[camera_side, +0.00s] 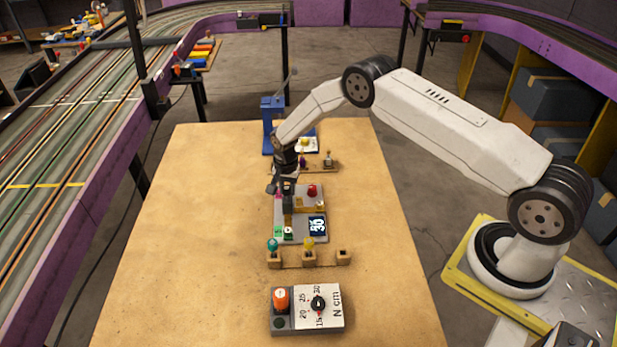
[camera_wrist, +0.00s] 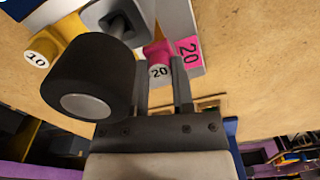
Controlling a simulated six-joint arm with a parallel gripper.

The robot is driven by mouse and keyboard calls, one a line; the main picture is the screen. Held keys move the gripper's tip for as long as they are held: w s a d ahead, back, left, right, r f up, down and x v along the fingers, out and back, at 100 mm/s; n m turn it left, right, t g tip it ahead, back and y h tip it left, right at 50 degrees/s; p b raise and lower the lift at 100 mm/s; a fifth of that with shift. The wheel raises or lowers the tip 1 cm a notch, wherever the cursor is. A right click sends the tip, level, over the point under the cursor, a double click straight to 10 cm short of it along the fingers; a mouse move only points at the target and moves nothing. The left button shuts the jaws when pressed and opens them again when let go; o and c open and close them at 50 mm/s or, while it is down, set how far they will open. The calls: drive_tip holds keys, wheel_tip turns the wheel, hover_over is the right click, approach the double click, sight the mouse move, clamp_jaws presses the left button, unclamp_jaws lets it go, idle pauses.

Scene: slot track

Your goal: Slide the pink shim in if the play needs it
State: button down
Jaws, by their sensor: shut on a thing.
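In the wrist view, my gripper (camera_wrist: 161,70) is shut on the pink shim (camera_wrist: 157,52), whose round white end reads 20. A pink label (camera_wrist: 189,52), also reading 20, is on the grey block (camera_wrist: 178,18) just beside it. Whether the shim is still seated in the block or clear of it, I cannot tell. A black wheel-like cylinder (camera_wrist: 85,78) is close to the camera, left of the fingers. A yellow piece (camera_wrist: 38,55) with a white end reading 10 is at the far left. In the side view, my gripper (camera_side: 275,187) is low at the back-left of the grey fixture (camera_side: 300,236).
The fixture carries a red knob (camera_side: 312,190) and a dark panel reading 30 (camera_side: 318,226). In front are a wooden rack (camera_side: 325,262) with teal- and yellow-topped pieces and an N cm dial box (camera_side: 288,322). A blue stand (camera_side: 268,120) is behind. The board's sides are clear.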

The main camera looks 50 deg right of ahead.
drive_tip(key=shift+s+a, duration=0.35)
drive_tip(key=shift+c, duration=2.4)
unclamp_jaws()
drive_tip(key=shift+r, duration=0.1)
drive_tip(key=shift+r, duration=3.75)
drive_tip(key=shift+r, duration=0.1)
